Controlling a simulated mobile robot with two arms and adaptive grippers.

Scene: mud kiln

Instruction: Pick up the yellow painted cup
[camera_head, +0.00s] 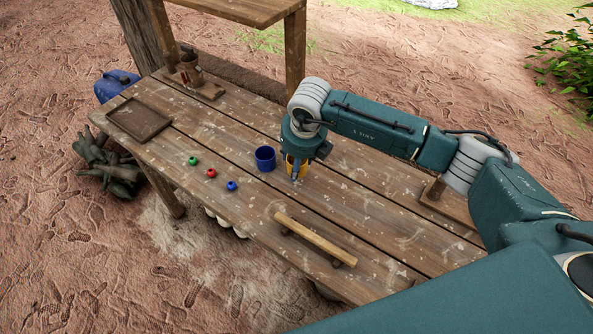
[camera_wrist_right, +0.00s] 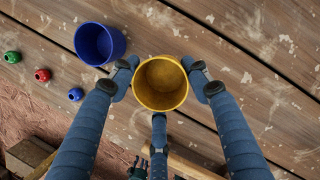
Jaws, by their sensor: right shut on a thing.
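The yellow painted cup (camera_head: 302,166) stands on the wooden table, under my right gripper (camera_head: 296,172). In the right wrist view the yellow cup (camera_wrist_right: 161,84) is upright, open side toward the camera, and looks empty. The fingers of my right gripper (camera_wrist_right: 163,88) press against its left and right sides, with a third finger below it. The gripper is shut on the cup. In the head view the gripper hides part of the cup.
A blue cup (camera_head: 265,158) stands just left of the yellow cup. A wooden bar (camera_head: 315,239) lies nearer the front edge. An empty tray (camera_head: 138,119) is at the far left.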

